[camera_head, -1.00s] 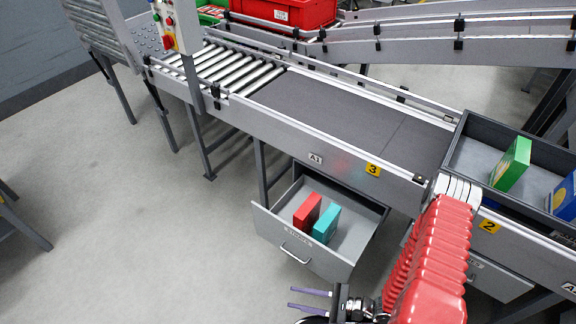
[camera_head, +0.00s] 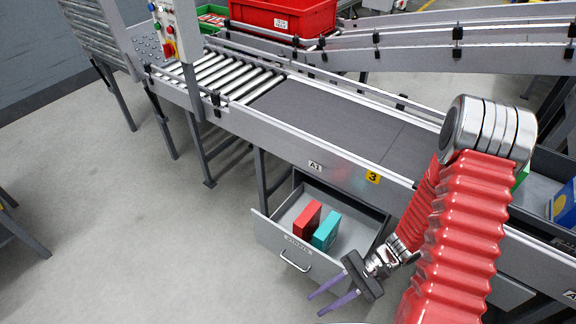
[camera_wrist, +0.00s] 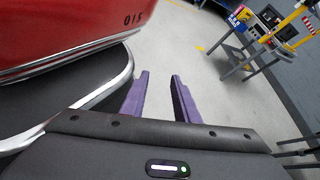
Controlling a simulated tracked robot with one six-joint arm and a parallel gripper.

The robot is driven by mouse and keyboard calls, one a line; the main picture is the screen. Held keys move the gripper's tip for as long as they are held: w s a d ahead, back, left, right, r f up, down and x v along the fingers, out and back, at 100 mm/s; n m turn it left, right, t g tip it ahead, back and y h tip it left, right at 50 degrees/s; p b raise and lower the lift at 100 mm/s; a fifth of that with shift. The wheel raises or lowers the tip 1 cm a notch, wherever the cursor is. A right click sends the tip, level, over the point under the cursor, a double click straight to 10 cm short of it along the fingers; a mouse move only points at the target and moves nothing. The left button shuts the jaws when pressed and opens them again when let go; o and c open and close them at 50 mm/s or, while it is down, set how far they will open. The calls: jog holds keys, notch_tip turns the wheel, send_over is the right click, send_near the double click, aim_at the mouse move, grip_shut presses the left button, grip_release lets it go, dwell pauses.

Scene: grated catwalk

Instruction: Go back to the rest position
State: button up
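My gripper (camera_head: 328,299) is in the lower middle of the head view, in front of and to the right of the open drawer. Its two purple fingers are apart with nothing between them. The wrist view also shows the open gripper (camera_wrist: 158,85), with bare floor beyond its fingertips. My red ribbed arm fills the lower right of the head view, with its elbow raised over the conveyor side.
An open grey drawer (camera_head: 277,246) under the conveyor holds a red box (camera_head: 307,219) and a teal box (camera_head: 326,231). A red crate (camera_head: 283,16) stands at the back. A grey tray at right, with a blue box (camera_head: 566,206), is partly hidden.

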jog(key=w+d+r+n+t+h, duration=0.25)
jog(key=d+r+h, duration=0.25)
jog(key=r, duration=0.4)
jog(key=w+d+r+n+t+h, duration=0.15)
jog(key=d+r+n+h, duration=0.3)
jog(key=r, duration=0.45)
jog(key=s+a+r+n+t+h, duration=0.1)
jog(key=r+t, duration=0.5)
jog(key=r, duration=1)
jog(key=shift+s+a+n+t+h, duration=0.15)
jog(key=shift+a+n+t+h, duration=0.35)
jog(key=shift+a, duration=0.5)
